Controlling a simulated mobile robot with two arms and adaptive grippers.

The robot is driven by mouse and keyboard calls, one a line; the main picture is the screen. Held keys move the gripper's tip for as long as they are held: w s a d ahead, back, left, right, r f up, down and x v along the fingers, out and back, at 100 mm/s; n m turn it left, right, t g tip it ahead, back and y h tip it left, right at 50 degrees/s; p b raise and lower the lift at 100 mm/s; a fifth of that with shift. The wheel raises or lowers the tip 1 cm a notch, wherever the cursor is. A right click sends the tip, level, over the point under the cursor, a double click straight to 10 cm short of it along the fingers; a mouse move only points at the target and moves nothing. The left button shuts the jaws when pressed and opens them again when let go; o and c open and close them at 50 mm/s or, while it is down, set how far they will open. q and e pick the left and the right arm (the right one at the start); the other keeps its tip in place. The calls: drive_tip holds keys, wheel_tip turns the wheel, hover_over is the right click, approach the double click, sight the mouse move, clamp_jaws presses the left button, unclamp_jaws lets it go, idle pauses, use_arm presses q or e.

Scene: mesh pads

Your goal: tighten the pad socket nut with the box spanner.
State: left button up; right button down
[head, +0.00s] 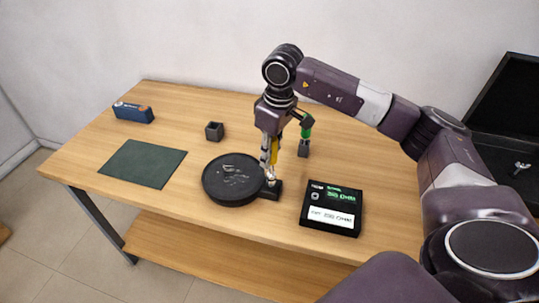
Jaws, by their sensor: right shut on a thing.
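My right gripper (269,166) points straight down over the table. It is shut on a slim tool with a yellow part (274,151), seemingly the box spanner; the fingers hide much of it. Its lower end is at or just above a small dark block (272,193), which seems to be the pad socket. The nut is too small to make out, and I cannot tell whether the spanner is seated on it. The block stands against the right edge of a round black dish (214,190) with small pale pieces in it. My left gripper is not in view.
A green-handled tool (307,130) stands in a dark holder (303,149) behind the gripper. A black box with a green display (333,195) lies at right. A dark cup (214,131), green mat (143,163) and blue box (133,113) are at left.

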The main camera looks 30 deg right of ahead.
idle(0.5)
drive_tip(key=shift+f+b, duration=0.7)
drive_tip(key=shift+f, duration=0.05)
